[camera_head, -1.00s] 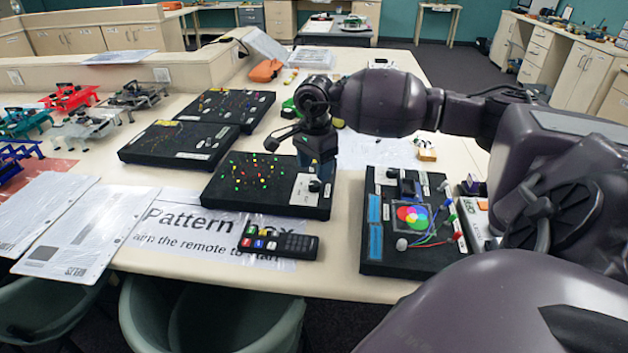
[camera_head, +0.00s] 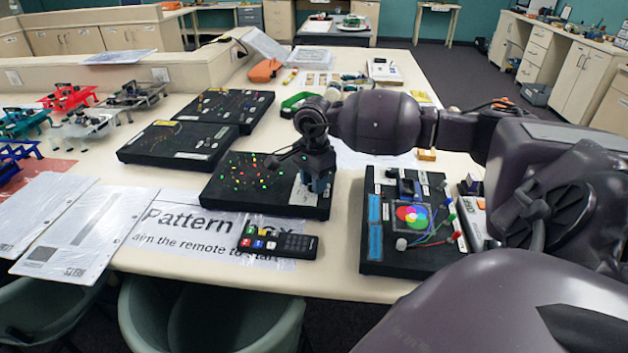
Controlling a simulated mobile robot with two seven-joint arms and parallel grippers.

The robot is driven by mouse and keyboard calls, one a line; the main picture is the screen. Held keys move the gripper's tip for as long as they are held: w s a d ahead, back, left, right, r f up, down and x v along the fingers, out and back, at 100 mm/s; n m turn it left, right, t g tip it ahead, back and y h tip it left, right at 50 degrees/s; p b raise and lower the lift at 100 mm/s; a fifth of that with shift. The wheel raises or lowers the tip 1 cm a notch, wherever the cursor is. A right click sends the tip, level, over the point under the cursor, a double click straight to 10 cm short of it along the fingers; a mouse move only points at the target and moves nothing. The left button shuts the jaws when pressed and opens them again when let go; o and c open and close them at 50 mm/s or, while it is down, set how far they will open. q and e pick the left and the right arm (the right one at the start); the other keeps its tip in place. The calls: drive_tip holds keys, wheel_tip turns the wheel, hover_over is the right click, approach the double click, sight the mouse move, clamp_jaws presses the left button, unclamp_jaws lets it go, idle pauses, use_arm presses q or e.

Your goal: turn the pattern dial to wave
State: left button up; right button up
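The pattern box (camera_head: 233,190) is a black box with rows of small coloured lights, lying at the near middle of the table. A pale label panel (camera_head: 302,195) is at its right end. My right gripper (camera_head: 318,187) points down onto this panel and hides the dial and most of the lettering. The fingertips are at or just above the panel. I cannot tell whether they are shut on the dial or which pattern it points to. My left gripper is not in view.
A remote (camera_head: 298,244) lies on the printed sign (camera_head: 190,228) in front of the box. A black colour-mixing board (camera_head: 395,263) with wires stands to the right. Two more black boards (camera_head: 150,148) (camera_head: 255,107) lie behind to the left. Paper sheets (camera_head: 85,225) cover the left front.

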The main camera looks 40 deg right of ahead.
drive_tip(key=shift+c, duration=0.6)
